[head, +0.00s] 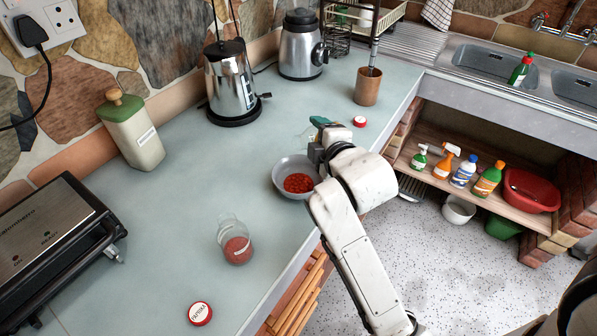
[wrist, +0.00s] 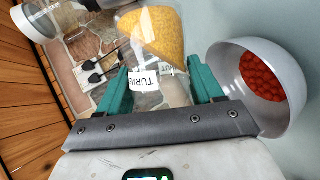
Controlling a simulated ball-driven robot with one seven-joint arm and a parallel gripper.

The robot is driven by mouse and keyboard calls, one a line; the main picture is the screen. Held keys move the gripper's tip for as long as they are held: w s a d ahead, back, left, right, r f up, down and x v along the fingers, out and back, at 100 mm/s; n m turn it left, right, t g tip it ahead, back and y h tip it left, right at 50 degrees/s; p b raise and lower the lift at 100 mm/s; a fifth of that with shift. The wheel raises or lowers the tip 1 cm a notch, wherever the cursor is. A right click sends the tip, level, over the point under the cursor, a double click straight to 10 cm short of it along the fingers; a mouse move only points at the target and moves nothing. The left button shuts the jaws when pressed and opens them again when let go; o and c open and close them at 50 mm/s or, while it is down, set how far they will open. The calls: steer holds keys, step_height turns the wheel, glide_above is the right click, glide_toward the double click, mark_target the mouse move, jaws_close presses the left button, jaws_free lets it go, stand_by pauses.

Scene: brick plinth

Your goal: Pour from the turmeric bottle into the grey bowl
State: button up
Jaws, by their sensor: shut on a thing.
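The turmeric bottle, clear with yellow powder (wrist: 152,35) and a white label, is between the teal fingers of my gripper (wrist: 161,86) in the wrist view. My gripper is shut on it. The bottle appears tilted on its side, beside the grey bowl (wrist: 224,62). In the head view my gripper (head: 321,128) is just behind and right of the grey bowl (head: 283,184); my arm hides most of the bottle there. The bowl stands upright on the counter with red contents (head: 299,183) in it. No yellow shows in the bowl.
An open jar of red powder (head: 236,248) stands nearer on the counter, with a paprika lid (head: 200,313) beside it. Another red lid (head: 360,121) and a brown utensil pot (head: 368,88) are behind my gripper. A kettle (head: 231,80) stands at the back; counter left of the bowl is clear.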

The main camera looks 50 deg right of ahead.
steer(key=shift+d+f+n+h+b, duration=0.2)
steer(key=shift+n+h+b, duration=0.1)
steer(key=shift+n+h, duration=0.1)
stand_by(1.4)
steer(key=shift+a+f+n+h+b, duration=0.1)
steer(key=shift+f+n+h+b, duration=0.2)
steer(key=shift+n+h+b, duration=0.25)
stand_by(2.0)
steer(key=shift+a+r+n+t+h, duration=0.15)
steer(key=shift+r+n+t+h, duration=0.25)
steer(key=shift+n, duration=0.35)
stand_by(1.7)
steer(key=shift+a+f+n+b, duration=0.1)
steer(key=shift+f+n+b, duration=0.05)
steer(key=shift+n+b, duration=0.15)
stand_by(0.9)
